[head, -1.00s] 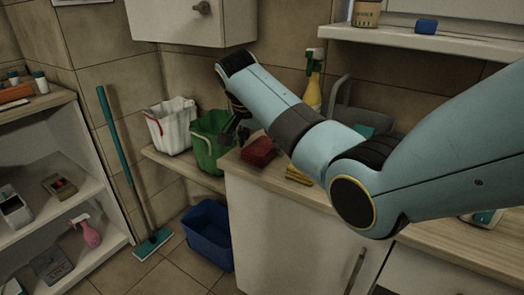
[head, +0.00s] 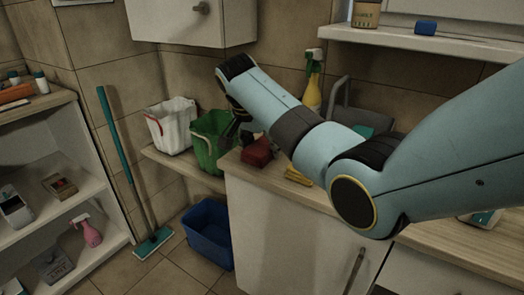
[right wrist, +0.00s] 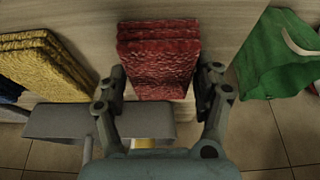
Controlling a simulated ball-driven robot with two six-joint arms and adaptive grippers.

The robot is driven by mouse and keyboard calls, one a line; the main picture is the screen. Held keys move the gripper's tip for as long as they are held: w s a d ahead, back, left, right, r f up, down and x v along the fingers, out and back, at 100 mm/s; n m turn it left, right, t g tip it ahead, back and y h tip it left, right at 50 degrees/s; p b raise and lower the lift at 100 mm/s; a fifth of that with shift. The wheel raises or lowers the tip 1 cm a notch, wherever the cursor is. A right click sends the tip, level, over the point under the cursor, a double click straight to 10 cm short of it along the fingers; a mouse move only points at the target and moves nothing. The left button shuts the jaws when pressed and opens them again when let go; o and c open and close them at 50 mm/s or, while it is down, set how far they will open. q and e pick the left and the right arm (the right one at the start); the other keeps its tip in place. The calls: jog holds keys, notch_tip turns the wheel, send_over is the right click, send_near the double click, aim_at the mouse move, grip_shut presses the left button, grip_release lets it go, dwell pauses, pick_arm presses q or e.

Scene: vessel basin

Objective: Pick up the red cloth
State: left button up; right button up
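The red cloth (head: 257,152) is a folded stack on the left end of the wooden counter, just behind my right arm. In the right wrist view the red cloth (right wrist: 158,50) reaches in between the fingers. My right gripper (right wrist: 160,78) is open, with one finger at each side of the cloth; I cannot tell whether they touch it. In the head view the right gripper (head: 243,128) is over the counter's left end, close to the cloth and partly hidden by my arm. My left gripper is not in view.
A yellow cloth (head: 297,175) lies to the right on the counter (head: 460,240). A green bucket (head: 206,150) and a white bucket (head: 172,128) stand to the left. A yellow spray bottle (head: 313,85) stands behind. A blue bin (head: 208,235) is on the floor.

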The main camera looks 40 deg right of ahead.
aim_at(261, 147)
jog(key=c, duration=0.6)
notch_tip(261, 147, up, 11)
jog(key=shift+f, duration=0.2)
jog(key=o, duration=0.5)
jog(key=c, duration=0.5)
jog(key=shift+f+b, duration=0.45)
jog(key=shift+f, duration=0.35)
